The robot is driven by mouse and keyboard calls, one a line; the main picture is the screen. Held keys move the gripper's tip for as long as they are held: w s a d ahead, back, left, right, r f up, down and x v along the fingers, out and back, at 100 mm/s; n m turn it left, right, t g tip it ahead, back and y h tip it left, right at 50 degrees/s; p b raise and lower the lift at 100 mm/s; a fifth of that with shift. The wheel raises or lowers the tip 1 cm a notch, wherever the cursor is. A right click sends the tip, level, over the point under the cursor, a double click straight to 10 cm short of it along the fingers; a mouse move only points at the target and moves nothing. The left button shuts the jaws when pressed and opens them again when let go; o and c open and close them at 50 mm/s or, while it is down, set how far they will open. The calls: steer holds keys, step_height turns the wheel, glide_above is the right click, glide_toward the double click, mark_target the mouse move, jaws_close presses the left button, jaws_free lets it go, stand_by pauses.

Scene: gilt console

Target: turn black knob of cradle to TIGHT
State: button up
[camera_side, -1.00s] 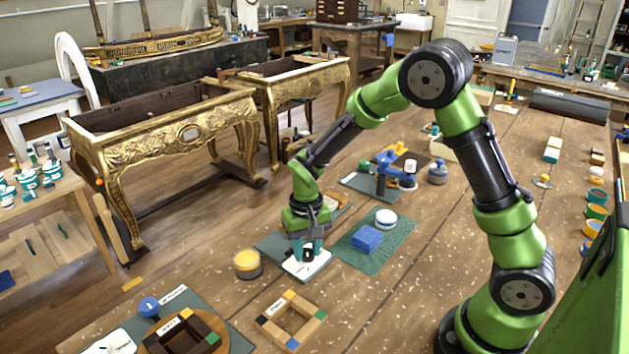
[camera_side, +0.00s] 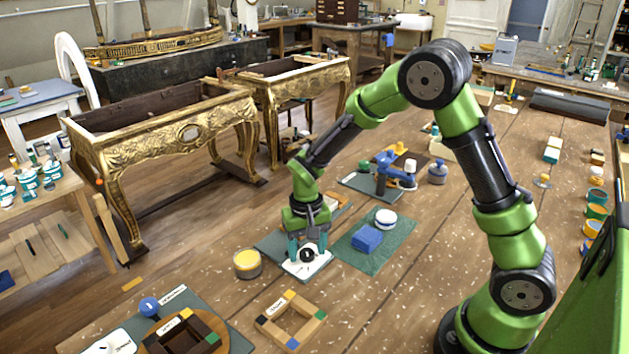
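The black knob (camera_side: 307,255) sits on a small white plate (camera_side: 318,266), which lies on a dark grey-green base on the bench. I take this to be the cradle's knob. My gripper (camera_side: 308,249) points down over the plate, with one teal fingertip to the left of the knob and one to the right. A gap shows between each fingertip and the knob, so the gripper looks open. Any dial marks or a TIGHT label by the knob are too small to read, so its setting cannot be told.
A yellow-lidded jar (camera_side: 247,264) stands left of the plate. A green mat (camera_side: 373,258) with a blue block (camera_side: 367,238) and a white round-topped item (camera_side: 385,218) lies to the right. A wooden frame (camera_side: 291,320) lies in front. A blue clamp-like fixture (camera_side: 393,170) stands behind.

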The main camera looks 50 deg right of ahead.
mark_target(307, 252)
steer(key=shift+r, duration=0.1)
step_height(307, 252, up, 17)
stand_by(0.5)
steer(key=s+a+r+n+t+y, duration=0.1)
steer(key=s+r+t, duration=0.1)
steer(key=s, duration=0.6)
steer(key=s+a+r+n+t+y, duration=0.1)
steer(key=s+r+t, duration=0.2)
steer(key=s+t, duration=0.2)
steer(key=s, duration=0.3)
